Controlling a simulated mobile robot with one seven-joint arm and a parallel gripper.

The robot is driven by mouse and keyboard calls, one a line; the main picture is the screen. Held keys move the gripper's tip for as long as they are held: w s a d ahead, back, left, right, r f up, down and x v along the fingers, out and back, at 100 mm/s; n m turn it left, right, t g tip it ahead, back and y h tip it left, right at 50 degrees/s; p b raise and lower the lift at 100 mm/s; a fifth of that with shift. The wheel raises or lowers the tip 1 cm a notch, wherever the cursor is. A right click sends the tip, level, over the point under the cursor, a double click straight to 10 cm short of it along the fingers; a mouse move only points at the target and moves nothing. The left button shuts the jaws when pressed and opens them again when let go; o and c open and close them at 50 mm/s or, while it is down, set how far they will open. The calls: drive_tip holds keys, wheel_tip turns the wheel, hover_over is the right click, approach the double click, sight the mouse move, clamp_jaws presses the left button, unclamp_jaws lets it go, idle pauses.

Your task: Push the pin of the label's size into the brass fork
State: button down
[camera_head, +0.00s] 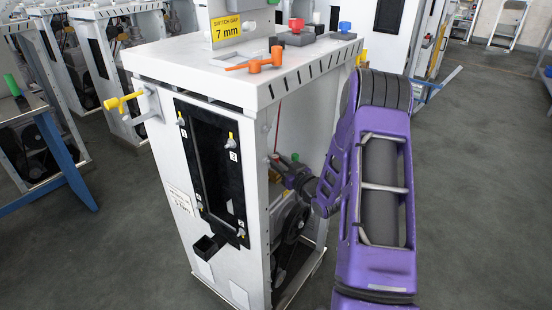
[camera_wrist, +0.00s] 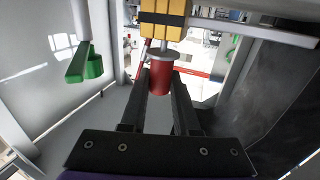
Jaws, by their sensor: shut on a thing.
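A yellow label (camera_head: 226,28) on top of the white cabinet reads "SWITCH GAP 7 mm". My gripper (camera_head: 279,165) reaches into the cabinet's open right side. In the wrist view my gripper (camera_wrist: 162,84) is shut on the red handle of a pin (camera_wrist: 159,79). A grey collar sits above the handle, and a short grey shank rises from it to a yellow, brass-coloured block with dark slots (camera_wrist: 163,20), which seems to be the fork. I cannot tell how deep the shank sits in it. The pin's size cannot be read.
A green-ended grey part (camera_wrist: 86,64) hangs left of my gripper. A grey bar (camera_wrist: 250,32) runs right from the block. An orange handle (camera_head: 257,62), a red knob (camera_head: 296,25) and a blue knob (camera_head: 345,27) are on the cabinet top. Cabinet walls enclose my gripper.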

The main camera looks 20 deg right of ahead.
drive_tip(key=shift+f, duration=0.75)
drive_tip(key=c, duration=0.6)
unclamp_jaws()
drive_tip(key=v, duration=1.7)
drive_tip(key=shift+s+p, duration=0.25)
drive_tip(key=shift+p, duration=0.05)
